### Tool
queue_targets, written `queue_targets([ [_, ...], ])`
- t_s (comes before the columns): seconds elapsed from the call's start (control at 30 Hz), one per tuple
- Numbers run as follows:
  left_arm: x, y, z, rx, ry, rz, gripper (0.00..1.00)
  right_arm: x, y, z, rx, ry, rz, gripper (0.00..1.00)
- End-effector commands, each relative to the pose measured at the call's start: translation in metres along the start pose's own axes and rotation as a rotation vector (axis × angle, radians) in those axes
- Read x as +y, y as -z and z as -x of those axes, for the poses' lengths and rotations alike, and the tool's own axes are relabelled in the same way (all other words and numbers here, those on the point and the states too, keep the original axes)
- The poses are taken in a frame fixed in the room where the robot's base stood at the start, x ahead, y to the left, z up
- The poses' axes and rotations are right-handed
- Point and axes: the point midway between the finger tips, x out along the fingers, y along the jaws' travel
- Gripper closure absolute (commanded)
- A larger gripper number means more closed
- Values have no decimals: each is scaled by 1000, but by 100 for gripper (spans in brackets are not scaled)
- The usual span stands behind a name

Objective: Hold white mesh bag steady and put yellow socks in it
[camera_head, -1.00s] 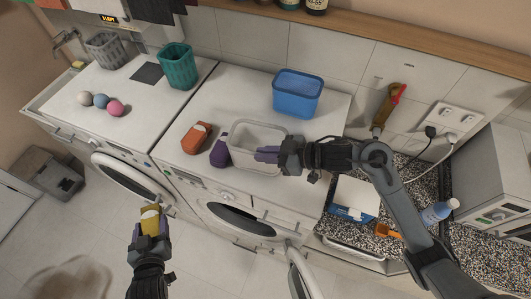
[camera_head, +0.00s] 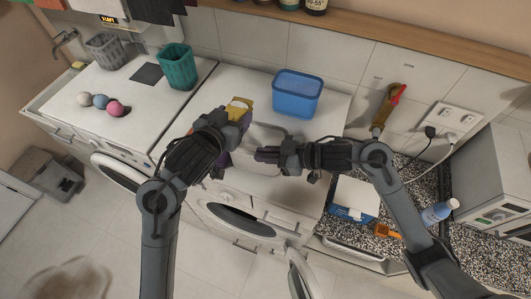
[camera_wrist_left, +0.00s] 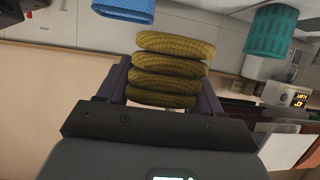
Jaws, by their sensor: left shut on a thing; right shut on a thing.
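The yellow socks (camera_head: 239,104), a rolled, ribbed bundle, are gripped between the fingers of my left gripper (camera_head: 238,116). In the left wrist view the socks (camera_wrist_left: 168,70) show as several stacked mustard folds between dark fingers. My left gripper is above the back left part of the white mesh bag (camera_head: 262,132), which stands on the right-hand white machine top. My right gripper (camera_head: 266,155) is shut on the bag's front right side. My left gripper and arm hide the bag's left part, and its inside is mostly hidden.
A blue bin (camera_head: 298,95) stands behind and right of the bag. A teal basket (camera_head: 177,67) and several coloured balls (camera_head: 101,101) are on the left machine. A white-and-blue box (camera_head: 354,199) and blue bottle (camera_head: 437,212) are on the speckled counter at right.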

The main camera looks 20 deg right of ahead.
Motion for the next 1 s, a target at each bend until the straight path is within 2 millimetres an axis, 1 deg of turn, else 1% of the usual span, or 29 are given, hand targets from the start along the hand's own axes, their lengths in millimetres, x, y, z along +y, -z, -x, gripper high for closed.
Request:
queue_targets([
  [0.03,9,11,0,4,-21,-9,65,0,0,0,0,0,0,100],
  [0.13,22,22,0,2,-51,-21,65,0,0,0,0,0,0,100],
  [0.2,27,27,0,1,-65,-27,65,0,0,0,0,0,0,100],
  [0.3,32,28,-1,-1,-76,-31,65,0,0,0,0,0,0,100],
  [0.43,34,20,-4,-4,-80,-34,65,0,0,0,0,0,0,100],
  [0.8,33,-12,-18,-3,-80,-33,65,0,0,0,0,0,0,100],
  [1.0,33,-22,-22,-2,-79,-34,65,0,0,0,0,0,0,100],
])
